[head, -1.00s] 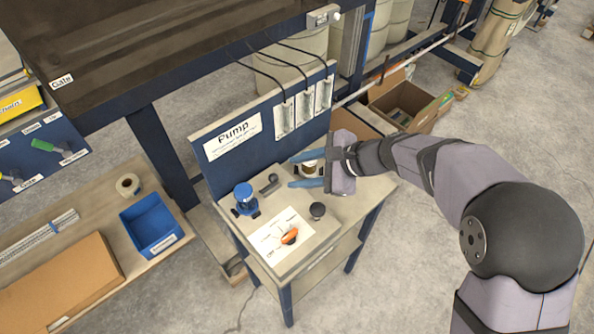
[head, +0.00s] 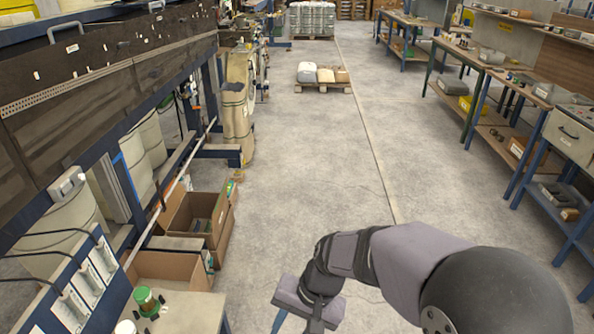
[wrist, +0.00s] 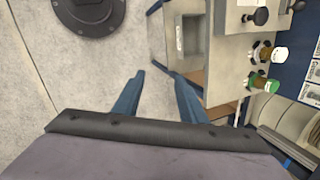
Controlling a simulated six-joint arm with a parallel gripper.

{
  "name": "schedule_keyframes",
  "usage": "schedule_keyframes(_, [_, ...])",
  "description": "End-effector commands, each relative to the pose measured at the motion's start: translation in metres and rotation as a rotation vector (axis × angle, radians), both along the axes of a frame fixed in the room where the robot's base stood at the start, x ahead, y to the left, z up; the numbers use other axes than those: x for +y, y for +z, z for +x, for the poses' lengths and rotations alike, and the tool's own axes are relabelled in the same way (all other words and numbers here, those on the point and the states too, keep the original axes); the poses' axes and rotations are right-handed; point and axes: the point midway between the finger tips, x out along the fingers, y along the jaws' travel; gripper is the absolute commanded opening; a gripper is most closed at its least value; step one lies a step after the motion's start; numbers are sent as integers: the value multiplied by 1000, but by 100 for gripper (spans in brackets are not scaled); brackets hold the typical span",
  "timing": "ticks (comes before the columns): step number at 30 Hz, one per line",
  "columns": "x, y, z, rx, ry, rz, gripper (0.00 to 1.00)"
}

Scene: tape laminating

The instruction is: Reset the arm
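My gripper (head: 279,321) is at the bottom of the head view, right of the pump table and over the grey floor. In the wrist view its two blue fingers (wrist: 157,88) are apart, with only floor between them and nothing held. The pump table (wrist: 225,75) lies to the right in that view, apart from the fingers. Its corner also shows at the lower left of the head view. A green-capped bottle (head: 147,302) stands on it. In the wrist view a white-capped bottle (wrist: 267,53) and a black knob (wrist: 261,16) also show.
Open cardboard boxes (head: 195,222) sit on the floor beside the pump table. A long dark machine (head: 110,95) runs along the left. Workbenches (head: 480,70) line the right. A loaded pallet (head: 323,79) stands far down the aisle. The middle floor is clear.

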Motion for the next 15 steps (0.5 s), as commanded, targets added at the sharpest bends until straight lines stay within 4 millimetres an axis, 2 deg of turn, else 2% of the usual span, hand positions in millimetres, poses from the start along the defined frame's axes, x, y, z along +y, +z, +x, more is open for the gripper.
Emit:
schedule_keyframes(1, [-33,1,-4,-27,21,-44,38])
schedule_keyframes(3, [-72,0,-14,-54,69,-107,38])
schedule_keyframes(6, [-118,-2,-30,-79,133,-186,38])
schedule_keyframes(10, [-157,-4,-49,-90,198,-259,38])
schedule_keyframes(15, [-178,-6,-60,-93,240,-301,38])
